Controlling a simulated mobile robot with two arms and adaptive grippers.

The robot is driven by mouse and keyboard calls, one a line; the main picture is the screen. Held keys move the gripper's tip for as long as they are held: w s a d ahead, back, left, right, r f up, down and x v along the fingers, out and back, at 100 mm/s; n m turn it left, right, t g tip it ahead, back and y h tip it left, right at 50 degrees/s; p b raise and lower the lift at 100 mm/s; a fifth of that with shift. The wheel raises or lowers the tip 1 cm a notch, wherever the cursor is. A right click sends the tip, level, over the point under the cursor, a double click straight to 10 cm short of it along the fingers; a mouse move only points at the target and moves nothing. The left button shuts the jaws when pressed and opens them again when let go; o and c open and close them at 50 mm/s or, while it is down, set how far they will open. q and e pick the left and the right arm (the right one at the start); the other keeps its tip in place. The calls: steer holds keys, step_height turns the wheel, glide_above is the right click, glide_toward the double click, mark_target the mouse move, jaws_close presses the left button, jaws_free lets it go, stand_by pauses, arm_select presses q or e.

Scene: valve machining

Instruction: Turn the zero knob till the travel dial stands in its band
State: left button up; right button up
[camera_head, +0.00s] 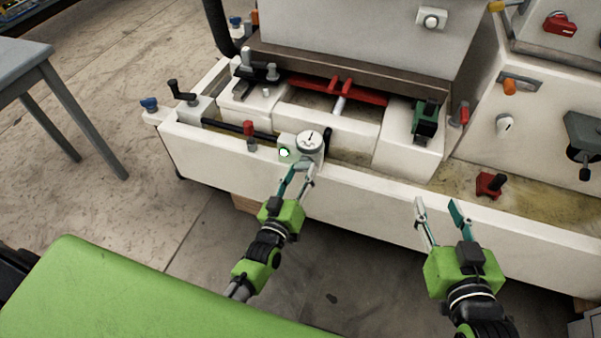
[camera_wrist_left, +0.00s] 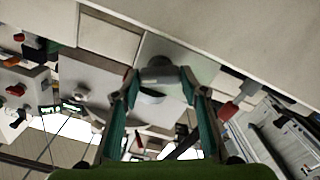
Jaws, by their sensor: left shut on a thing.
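The travel dial (camera_head: 310,140) is a round white face with a dark needle, on the front rim of the machine bed. Its needle points roughly upward; its band is too small to make out. My left gripper (camera_head: 300,168) reaches up to the front underside of the dial. In the left wrist view its two fingers stand on either side of a round grey knob (camera_wrist_left: 157,76), which I take as the zero knob, and are shut on it. The fingers hide the knob in the head view. My right gripper (camera_head: 438,205) is open and empty, before the bed's front wall.
A green lamp (camera_head: 284,152) glows on the white block left of the dial. A red-topped part (camera_head: 249,130) stands further left. A red knob (camera_head: 490,184) and a green part (camera_head: 425,120) are on the right. The green surface (camera_head: 130,300) lies front left.

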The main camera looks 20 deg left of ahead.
arm_select(q)
steer(key=o, duration=1.1)
steer(key=s, duration=1.2)
steer(key=shift+a, duration=0.2)
